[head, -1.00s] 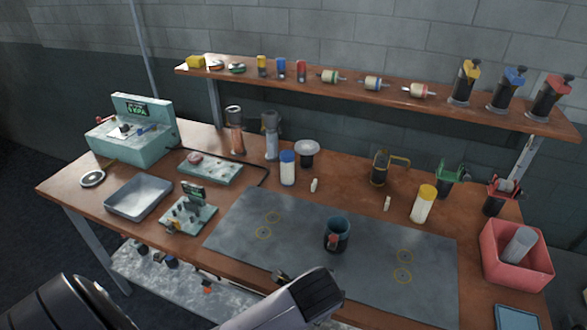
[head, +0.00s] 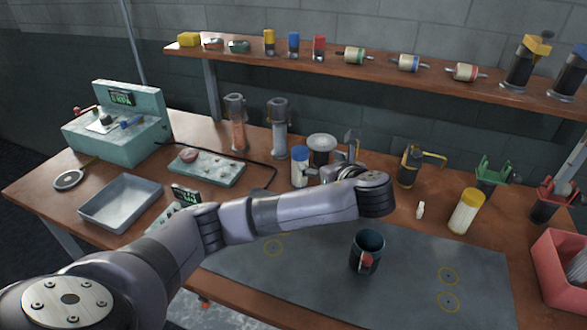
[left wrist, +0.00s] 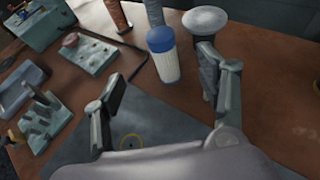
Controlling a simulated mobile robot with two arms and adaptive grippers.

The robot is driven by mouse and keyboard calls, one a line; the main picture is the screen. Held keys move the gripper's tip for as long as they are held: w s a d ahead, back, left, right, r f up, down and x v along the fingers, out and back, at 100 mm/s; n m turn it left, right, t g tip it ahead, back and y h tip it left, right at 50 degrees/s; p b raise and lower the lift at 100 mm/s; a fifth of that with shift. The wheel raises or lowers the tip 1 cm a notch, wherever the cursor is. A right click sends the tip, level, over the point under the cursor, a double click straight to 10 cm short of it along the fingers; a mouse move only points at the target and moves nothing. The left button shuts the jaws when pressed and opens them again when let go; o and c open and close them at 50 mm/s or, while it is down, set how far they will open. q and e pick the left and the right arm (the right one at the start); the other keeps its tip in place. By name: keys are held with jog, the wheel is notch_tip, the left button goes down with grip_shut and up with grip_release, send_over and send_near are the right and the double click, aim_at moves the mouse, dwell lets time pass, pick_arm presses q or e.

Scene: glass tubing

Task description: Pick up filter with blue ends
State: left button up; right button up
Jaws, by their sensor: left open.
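A cream cylinder with blue ends and metal stems (head: 408,63), which looks like the filter, lies on the raised shelf between a green-ended one (head: 355,55) and a red-ended one (head: 465,72). My right gripper is not in view.
A white round-topped item (head: 321,146) stands beside the blue-capped bottle. A dark mug (head: 367,252) stands on the grey mat (head: 420,250). Two tall cylinders (head: 236,125) stand behind. A yellow-capped bottle (head: 466,212) and a red bin (head: 560,270) are at the right.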

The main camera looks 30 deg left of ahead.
pick_arm(q)
jog(key=p, duration=0.1)
send_near(302, 153)
jog(key=w+a, duration=0.2)
jog(key=shift+w+a+f+p, duration=0.15)
jog(key=shift+w+a+f, duration=0.15)
jog(key=shift+a+f, duration=0.25)
jog(key=shift+w+a+f+p, duration=0.15)
jog(key=shift+w+a+f, duration=0.15)
jog(key=shift+a+f, duration=0.25)
jog(key=shift+w+a, duration=0.25)
jog(key=shift+a, duration=0.05)
jog(key=shift+w+a+f, duration=0.15)
jog(key=shift+a, duration=0.1)
jog(key=p+x, duration=0.1)
jog(key=x, duration=0.2)
jog(key=shift+w+a+f, duration=0.15)
jog(key=shift+a+f, duration=0.05)
jog(key=shift+f, duration=0.1)
jog(key=shift+w+a+f, duration=0.15)
jog(key=shift+w+a, duration=0.05)
jog(key=shift+a, duration=0.15)
jog(key=c, duration=1.5)
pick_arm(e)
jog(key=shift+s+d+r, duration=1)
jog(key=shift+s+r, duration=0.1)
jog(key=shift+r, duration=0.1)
pick_arm(q)
jog(key=shift+o, duration=0.2)
